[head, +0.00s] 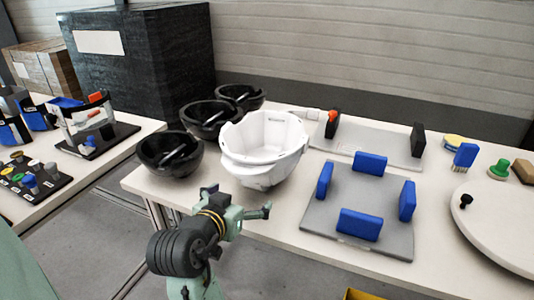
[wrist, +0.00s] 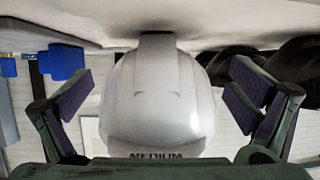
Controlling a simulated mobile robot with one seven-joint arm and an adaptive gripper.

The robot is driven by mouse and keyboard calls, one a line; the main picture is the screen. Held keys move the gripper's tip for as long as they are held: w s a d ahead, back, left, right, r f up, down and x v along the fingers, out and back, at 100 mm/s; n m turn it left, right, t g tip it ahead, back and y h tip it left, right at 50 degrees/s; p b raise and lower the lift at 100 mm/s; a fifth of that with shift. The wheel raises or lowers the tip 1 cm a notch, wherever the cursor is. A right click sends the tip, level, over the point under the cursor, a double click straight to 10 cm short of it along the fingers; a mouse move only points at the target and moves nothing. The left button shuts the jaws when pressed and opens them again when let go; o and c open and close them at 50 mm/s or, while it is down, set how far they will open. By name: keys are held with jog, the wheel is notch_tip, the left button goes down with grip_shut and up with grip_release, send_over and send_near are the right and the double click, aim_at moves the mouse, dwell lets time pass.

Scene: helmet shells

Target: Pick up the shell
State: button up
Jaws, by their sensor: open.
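A white helmet shell (head: 262,150) lies on the table with its hollow side up, at the middle of the head view. It looks like two white shells may be stacked, one rim above another. My gripper (head: 238,197) is in front of the shell at the table's front edge, its fingers spread. In the wrist view the white shell (wrist: 157,95) fills the middle, with dark lettering reading "MEDIUM" on it. My gripper (wrist: 160,100) shows one finger on each side of the shell, with a gap to it on both sides. The jaws hold nothing.
Several black bowl-like shells (head: 170,153) stand left of and behind the white one, close to it. On the right, a grey plate (head: 330,215) carries blue blocks (head: 359,224). A white round board (head: 500,222) is farther right. Bare table lies between shell and plate.

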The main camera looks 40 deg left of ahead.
aim_at(256, 188)
jog(key=p+x, duration=0.1)
jog(key=x, duration=0.3)
jog(key=p+x, duration=0.1)
jog(key=x, duration=0.4)
jog(key=shift+w+d, duration=0.15)
jog(key=shift+d, duration=0.05)
jog(key=shift+d, duration=0.1)
jog(key=c, duration=2.3)
